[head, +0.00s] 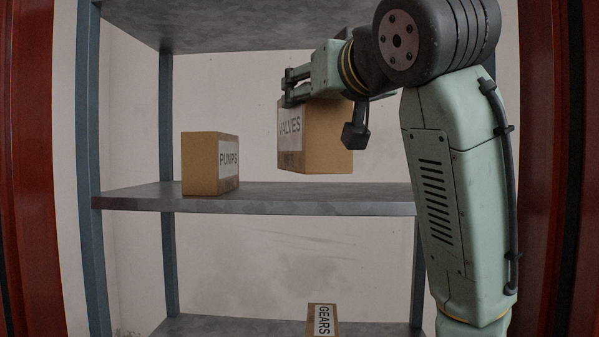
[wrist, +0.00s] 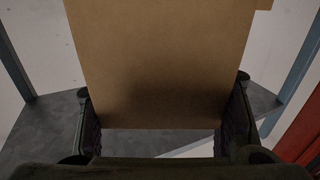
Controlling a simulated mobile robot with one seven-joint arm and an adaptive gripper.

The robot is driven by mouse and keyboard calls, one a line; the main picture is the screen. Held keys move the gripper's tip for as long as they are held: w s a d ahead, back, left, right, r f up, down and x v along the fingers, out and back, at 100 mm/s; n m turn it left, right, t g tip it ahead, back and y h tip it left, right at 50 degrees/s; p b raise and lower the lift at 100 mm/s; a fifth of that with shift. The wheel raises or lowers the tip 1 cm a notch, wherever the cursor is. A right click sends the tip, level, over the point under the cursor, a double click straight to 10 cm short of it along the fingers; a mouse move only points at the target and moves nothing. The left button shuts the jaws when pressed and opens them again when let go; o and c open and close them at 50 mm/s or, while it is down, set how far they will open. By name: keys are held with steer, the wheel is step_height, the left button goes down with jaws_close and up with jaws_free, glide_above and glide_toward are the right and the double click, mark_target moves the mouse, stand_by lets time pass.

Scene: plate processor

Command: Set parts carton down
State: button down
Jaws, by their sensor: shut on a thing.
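A brown carton labelled VALVES (head: 325,145) is held in my gripper (head: 290,92) at its upper part. In the head view its bottom appears a little above the middle shelf (head: 330,201); whether it touches cannot be told for certain. In the wrist view the carton (wrist: 160,60) fills the space between the two fingers of my gripper (wrist: 160,125), which press on its sides. A second carton labelled PUMPS (head: 210,164) stands upright on the middle shelf to the left. A third carton labelled GEARS (head: 322,319) is on the lower shelf, partly cut off.
Grey-blue shelf posts (head: 166,120) frame the rack, and an upper shelf (head: 230,25) lies above. The middle shelf is bare between the PUMPS carton and the VALVES carton. Dark red uprights (head: 35,170) stand at both sides.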

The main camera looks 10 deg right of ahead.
steer(key=w+d+f+p, duration=0.4)
steer(key=w+d+p, duration=0.2)
steer(key=w+d, duration=0.4)
steer(key=shift+w+d+f, duration=0.3)
steer(key=shift+w+f, duration=0.1)
steer(key=shift+f, duration=0.1)
steer(key=shift+c, duration=2.4)
jaws_free()
steer(key=shift+f, duration=0.1)
steer(key=s+d+b, duration=0.1)
steer(key=s+b, duration=0.3)
steer(key=s, duration=0.8)
steer(key=shift+d, duration=0.15)
